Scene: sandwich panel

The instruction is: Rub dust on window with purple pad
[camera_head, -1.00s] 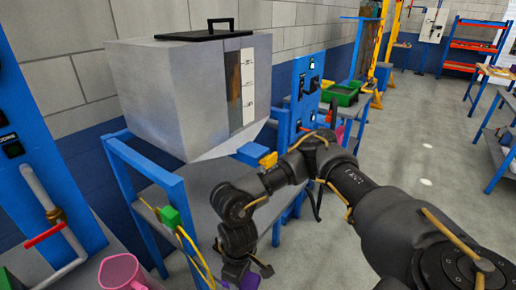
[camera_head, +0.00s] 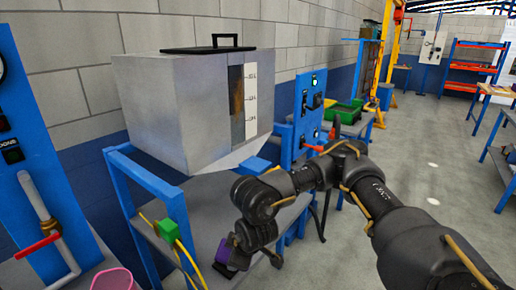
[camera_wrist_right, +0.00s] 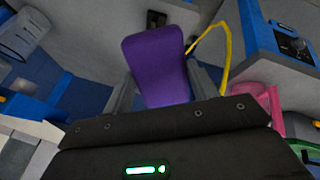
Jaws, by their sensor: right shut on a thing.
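The purple pad (camera_head: 238,261) is held in my right gripper (camera_head: 242,257), low in the head view in front of the grey bench. In the right wrist view the pad (camera_wrist_right: 158,62) stands up between the two dark fingers, which are shut on it. The window (camera_head: 237,104) is a narrow upright pane on the front of the grey tank, with brownish dust on it and a white scale strip (camera_head: 251,100) on its right. The gripper and pad are below the window and apart from it. My left gripper is not in view.
The grey tank (camera_head: 160,100) stands over a blue-framed bench (camera_head: 205,205). A green connector (camera_head: 168,229) with yellow cables is at the bench's front left. A blue control panel (camera_head: 308,110) stands right of the tank. A pink container (camera_head: 113,280) is at bottom left. Floor to the right is clear.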

